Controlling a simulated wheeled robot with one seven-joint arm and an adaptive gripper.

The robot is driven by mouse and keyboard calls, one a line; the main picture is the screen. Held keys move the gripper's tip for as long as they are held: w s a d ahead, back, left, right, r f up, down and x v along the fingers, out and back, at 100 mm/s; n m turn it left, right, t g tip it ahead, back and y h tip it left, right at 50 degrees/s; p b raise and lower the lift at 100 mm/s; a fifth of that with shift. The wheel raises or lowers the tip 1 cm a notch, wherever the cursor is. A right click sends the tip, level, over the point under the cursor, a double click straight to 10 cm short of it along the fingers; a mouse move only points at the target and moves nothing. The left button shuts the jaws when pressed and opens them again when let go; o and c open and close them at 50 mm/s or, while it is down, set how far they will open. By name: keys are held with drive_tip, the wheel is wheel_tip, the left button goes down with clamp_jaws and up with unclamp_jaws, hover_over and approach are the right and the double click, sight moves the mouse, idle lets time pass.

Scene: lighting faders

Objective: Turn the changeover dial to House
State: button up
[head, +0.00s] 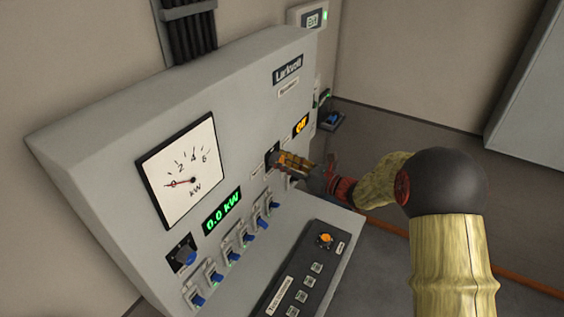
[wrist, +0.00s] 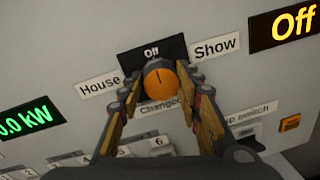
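The changeover dial (wrist: 161,80) is an orange round knob on a black plate, with its pointer mark upright toward the "Off" label. The House label (wrist: 98,86) is left of it and the Show label (wrist: 216,46) right of it. My gripper (wrist: 160,78) has one finger on each side of the knob. The fingers look open with slim gaps; contact is hard to tell. In the head view my gripper (head: 290,161) reaches the panel and hides the knob. The display (wrist: 295,22) reads "Off" in orange.
The grey sloped cabinet (head: 100,140) carries a kW meter (head: 180,168), a green 0.0 kW display (head: 222,211) and a row of blue-tipped switches (head: 248,236). A dark button box (head: 300,285) sits below.

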drive_tip(key=c, duration=0.6)
drive_tip(key=shift+f+b, duration=0.1)
drive_tip(key=shift+b, duration=0.25)
drive_tip(key=n+y+b, duration=0.1)
drive_tip(key=n+b, duration=1.1)
drive_tip(key=b, duration=0.7)
drive_tip(key=shift+f+b, duration=0.15)
drive_tip(key=shift+b, duration=0.2)
drive_tip(key=shift+n, duration=0.3)
drive_tip(key=o, duration=1)
drive_tip(key=shift+o, duration=0.9)
